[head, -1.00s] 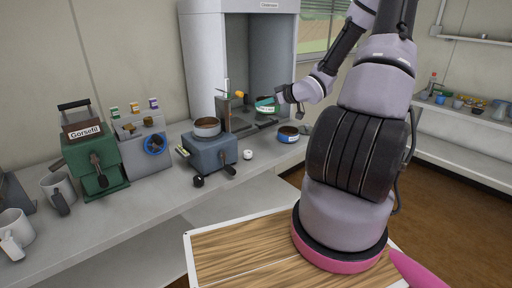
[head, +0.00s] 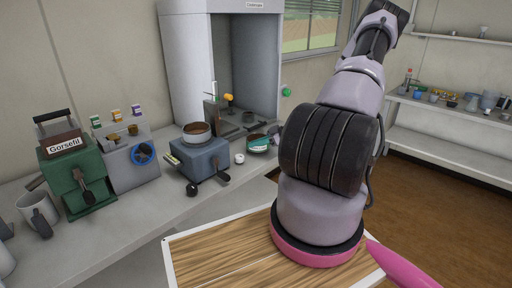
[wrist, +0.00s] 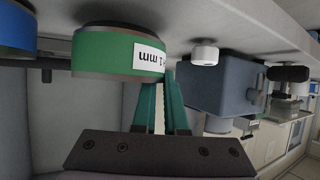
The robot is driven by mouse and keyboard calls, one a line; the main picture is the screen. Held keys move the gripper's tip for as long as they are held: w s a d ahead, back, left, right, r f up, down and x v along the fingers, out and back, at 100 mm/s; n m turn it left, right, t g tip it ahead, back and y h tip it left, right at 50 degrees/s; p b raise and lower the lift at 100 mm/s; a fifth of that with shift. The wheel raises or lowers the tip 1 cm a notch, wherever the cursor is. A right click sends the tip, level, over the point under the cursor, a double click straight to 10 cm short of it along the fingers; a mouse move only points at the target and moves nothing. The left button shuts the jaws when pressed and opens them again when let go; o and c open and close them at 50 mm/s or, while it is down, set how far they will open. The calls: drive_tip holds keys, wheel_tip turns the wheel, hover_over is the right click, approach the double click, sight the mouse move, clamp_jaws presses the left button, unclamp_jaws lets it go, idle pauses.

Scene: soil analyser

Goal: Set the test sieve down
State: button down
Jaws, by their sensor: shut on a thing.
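The test sieve is a round green-banded sieve (wrist: 105,52) with a white "1 mm" label, upside down in the wrist view. In the head view the sieve (head: 258,147) is low at the counter beside the fume cabinet. Brown material shows inside it. My gripper (wrist: 168,85) has its teal fingers shut on the sieve's wall beside the label. In the head view my arm partly covers the gripper. The sieve appears level and at the counter surface; I cannot tell whether it is fully touching.
A blue sieve (wrist: 15,30) stands close beside the green one. A white knob-like piece (head: 239,158) and a blue-grey machine with a brown-filled pan (head: 200,160) are to the left. A green Gorsefil machine (head: 75,180) is further left. The cabinet (head: 190,65) stands behind.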

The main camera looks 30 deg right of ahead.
drive_tip(key=shift+f, duration=0.65)
drive_tip(key=c, duration=1)
unclamp_jaws()
drive_tip(key=shift+f, duration=0.15)
drive_tip(key=shift+o, duration=0.2)
